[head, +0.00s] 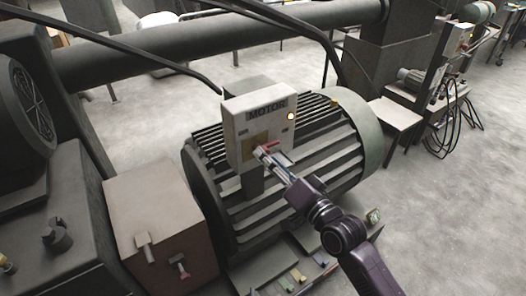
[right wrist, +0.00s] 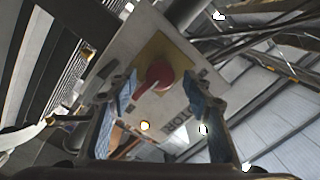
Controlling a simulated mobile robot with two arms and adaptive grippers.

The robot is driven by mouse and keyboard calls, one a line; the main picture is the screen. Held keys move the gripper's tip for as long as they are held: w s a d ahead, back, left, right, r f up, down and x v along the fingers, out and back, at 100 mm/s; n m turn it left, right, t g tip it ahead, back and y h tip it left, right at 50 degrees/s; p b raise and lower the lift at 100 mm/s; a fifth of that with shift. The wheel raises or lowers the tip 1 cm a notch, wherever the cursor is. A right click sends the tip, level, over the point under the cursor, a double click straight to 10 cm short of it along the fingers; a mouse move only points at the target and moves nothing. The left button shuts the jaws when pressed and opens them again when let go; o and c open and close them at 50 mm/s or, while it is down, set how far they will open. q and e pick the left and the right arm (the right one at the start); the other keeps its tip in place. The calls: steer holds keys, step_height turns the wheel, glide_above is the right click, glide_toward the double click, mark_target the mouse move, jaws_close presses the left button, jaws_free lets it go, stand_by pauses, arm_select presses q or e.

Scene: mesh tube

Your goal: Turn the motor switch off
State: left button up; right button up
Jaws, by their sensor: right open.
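The motor switch box (head: 240,112) is a pale panel labelled MOTOR, mounted in front of the large ribbed motor (head: 335,140). My right gripper (head: 268,153) is at the lower front of the panel and partly covers the switch. In the right wrist view the red rotary switch (right wrist: 160,76) sits on a yellow plate (right wrist: 178,62). The open fingers of my right gripper are on either side of it, with a gap; contact is unclear. The lamp (right wrist: 145,126) also shows lit there. My left gripper is not in view.
A brown box (head: 150,205) stands left of the motor. A thick horizontal pipe (head: 200,45) and dark cables run behind and above the panel. A small bench (head: 392,118) is at right. Open concrete floor (head: 450,200) lies to the right.

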steer(key=shift+x, duration=1.6)
steer(key=c, duration=1.2)
